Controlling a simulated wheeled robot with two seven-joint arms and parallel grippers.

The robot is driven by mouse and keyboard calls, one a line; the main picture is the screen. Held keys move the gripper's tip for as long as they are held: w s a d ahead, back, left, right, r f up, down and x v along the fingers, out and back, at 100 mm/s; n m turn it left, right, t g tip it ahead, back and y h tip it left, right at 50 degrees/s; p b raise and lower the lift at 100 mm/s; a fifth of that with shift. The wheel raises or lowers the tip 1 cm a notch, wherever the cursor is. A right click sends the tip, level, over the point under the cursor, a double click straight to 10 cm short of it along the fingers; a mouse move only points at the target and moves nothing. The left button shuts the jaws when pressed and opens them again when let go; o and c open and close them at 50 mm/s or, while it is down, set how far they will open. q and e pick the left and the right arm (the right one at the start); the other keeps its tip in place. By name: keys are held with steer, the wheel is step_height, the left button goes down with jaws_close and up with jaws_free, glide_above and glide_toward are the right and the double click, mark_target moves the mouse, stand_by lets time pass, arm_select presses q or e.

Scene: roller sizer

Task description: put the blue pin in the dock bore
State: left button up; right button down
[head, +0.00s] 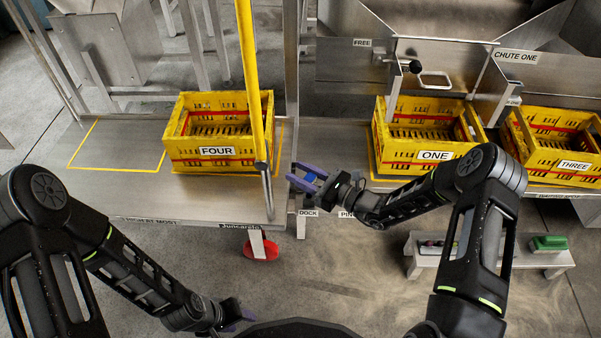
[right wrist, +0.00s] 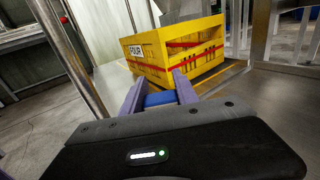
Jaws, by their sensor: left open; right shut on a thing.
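My right gripper (head: 303,177) has its purple fingers shut on the blue pin (head: 311,178), above the front part of the bench near the DOCK label (head: 308,212). In the right wrist view the blue pin (right wrist: 160,98) shows between the two fingers (right wrist: 158,90); its lower part is hidden by the gripper body. The dock bore cannot be made out in either view. My left gripper (head: 238,314) is open and low at the bottom of the head view, away from the bench.
A yellow crate marked FOUR (head: 218,168) stands left of the right gripper, behind a yellow upright post (head: 250,80). Crates ONE (head: 385,160) and THREE (head: 560,177) stand to the right. A low bench (head: 490,258) holds a green-topped brush (head: 548,243).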

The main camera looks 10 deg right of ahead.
steer(key=shift+f+b, duration=1.5)
steer(key=shift+f, duration=0.5)
steer(key=c, duration=0.9)
jaws_free()
steer(key=shift+o, duration=0.2)
steer(key=p+v, duration=0.2)
steer(key=v, duration=0.5)
steer(key=shift+s+d+r, duration=0.1)
steer(key=shift+r, duration=0.05)
steer(key=shift+s+d, duration=0.2)
